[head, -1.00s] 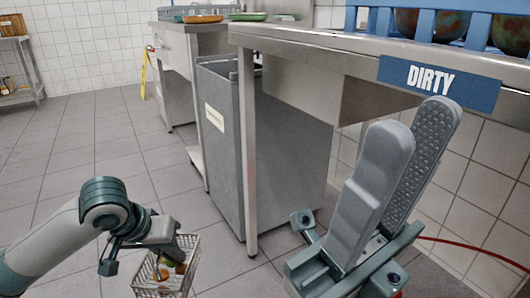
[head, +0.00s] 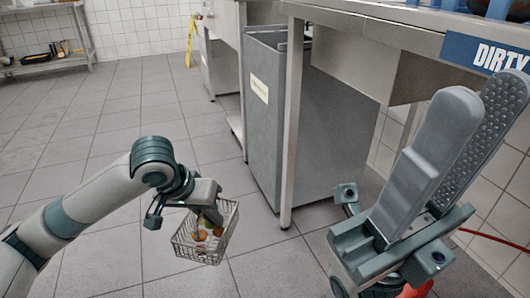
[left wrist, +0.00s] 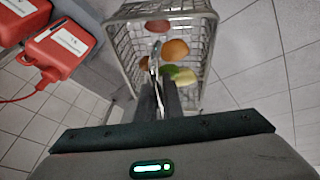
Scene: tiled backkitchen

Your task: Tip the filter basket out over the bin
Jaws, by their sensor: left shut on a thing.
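The filter basket (head: 190,252), a wire mesh box, hangs from my left gripper (head: 210,212) above the floor. It holds several food scraps, orange, red and green. In the left wrist view, the basket (left wrist: 203,45) shows its scraps inside, and my left gripper (left wrist: 160,95) is shut on its near side. The basket looks roughly upright. The bin (head: 268,120), tall and grey with a pale label, stands beyond and right of the basket, apart from it.
A steel table (head: 378,35) with a blue DIRTY sign (head: 488,53) stands at right; its leg (head: 290,120) is in front of the bin. Red containers (left wrist: 62,50) show in the left wrist view. The tiled floor at left is clear.

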